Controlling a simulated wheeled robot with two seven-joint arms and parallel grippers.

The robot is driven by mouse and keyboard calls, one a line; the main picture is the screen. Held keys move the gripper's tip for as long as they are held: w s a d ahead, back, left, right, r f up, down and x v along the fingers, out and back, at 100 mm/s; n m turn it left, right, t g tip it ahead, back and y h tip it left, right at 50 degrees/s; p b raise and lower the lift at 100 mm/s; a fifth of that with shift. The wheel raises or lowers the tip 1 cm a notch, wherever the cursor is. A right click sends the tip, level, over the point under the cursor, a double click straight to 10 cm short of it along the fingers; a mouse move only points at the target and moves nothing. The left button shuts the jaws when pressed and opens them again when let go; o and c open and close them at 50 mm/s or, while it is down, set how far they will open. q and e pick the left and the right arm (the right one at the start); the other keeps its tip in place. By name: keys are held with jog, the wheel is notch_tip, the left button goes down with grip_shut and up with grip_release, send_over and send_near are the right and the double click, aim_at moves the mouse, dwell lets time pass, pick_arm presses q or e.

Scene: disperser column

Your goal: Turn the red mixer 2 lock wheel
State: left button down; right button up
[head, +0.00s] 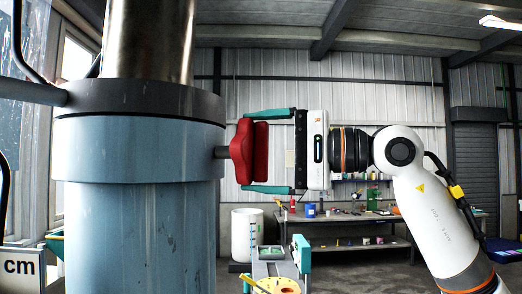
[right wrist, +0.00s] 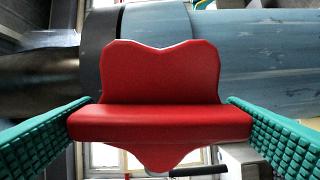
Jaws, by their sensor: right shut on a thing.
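The red lock wheel (head: 241,152) sits on a short stem at the right side of the blue-grey column (head: 140,225). It has a lobed plate and a thick crossbar. My right gripper (head: 254,151) reaches in level from the right and is shut on the wheel, one teal finger above it and one below. In the right wrist view the wheel (right wrist: 160,75) fills the middle, with the ribbed fingers at both ends of its crossbar. The stem is hidden there behind the wheel. I do not make out my left gripper.
A dark collar (head: 140,98) and a metal cylinder (head: 149,40) top the column. A white container (head: 246,236) stands below the wheel, beside a teal and grey device with a yellow disc (head: 276,286). A workbench (head: 345,217) stands behind. A "cm" sign (head: 20,268) is at lower left.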

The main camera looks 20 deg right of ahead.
jog(key=shift+f+n, duration=0.15)
jog(key=shift+n, duration=0.95)
jog(key=o, duration=0.6)
jog(key=shift+o, duration=0.2)
jog(key=shift+d, duration=0.1)
jog(key=b+v, duration=0.3)
jog(key=v, duration=0.9)
jog(key=shift+b, duration=0.4)
